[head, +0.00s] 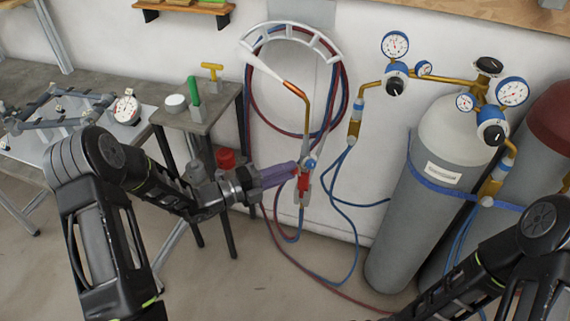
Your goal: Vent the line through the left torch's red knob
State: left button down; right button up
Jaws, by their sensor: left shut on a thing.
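The torch (306,118) hangs upright against the white wall, its bent brass tube ending in a copper tip at the upper left. A blue knob (310,163) and a red knob (303,182) sit low on its body. My left gripper (296,172) reaches in from the left, and its purple fingers are shut on the red knob, partly hiding it. The right arm comes in at the lower right, and its gripper is out of the picture.
Red and blue hoses coil on a white hanger (290,33) behind the torch and trail to the floor. Grey cylinders (425,190) with gauges stand to the right. A small table (225,100) and a frame jig (65,125) are at the left.

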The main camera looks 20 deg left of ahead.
pick_arm(q)
jog(key=shift+n, duration=0.4)
jog(key=c, duration=1.2)
grip_release()
jog(key=v, duration=0.7)
jog(key=shift+s+a+b, duration=0.25)
jog(key=shift+a+b, duration=0.05)
jog(key=shift+b, duration=0.05)
